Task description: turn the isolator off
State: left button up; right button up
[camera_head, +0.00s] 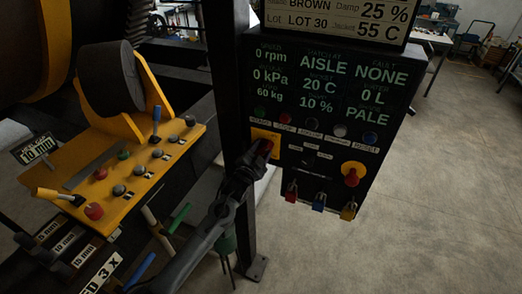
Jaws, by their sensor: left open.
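The dark control panel (325,115) hangs on a black post in the middle of the view. At its lower left is a yellow plate (257,133) with a red part (268,146), which looks like the isolator and its handle. My left gripper (262,152) is at this red part, with its jaws open. The fingers overlap the handle in the picture and partly hide it. I cannot tell whether they touch it or which way the handle points. My right gripper is not in view.
A red mushroom button (352,176) on a yellow base sits at the panel's lower right. A yellow console (130,170) with knobs and levers stands at the left.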

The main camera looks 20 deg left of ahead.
pick_arm(q)
jog(key=shift+w, duration=0.1)
grip_shut()
dwell(0.3)
jog(key=shift+m, duration=0.3)
jog(key=m, duration=0.7)
jog(key=shift+m+b, duration=0.3)
jog(key=shift+m, duration=0.1)
jog(key=m, duration=0.4)
jog(key=shift+r+m, duration=0.1)
jog(key=shift+m, duration=0.2)
jog(key=m+b, duration=0.1)
jog(key=m, duration=0.3)
jog(key=shift+m, duration=0.4)
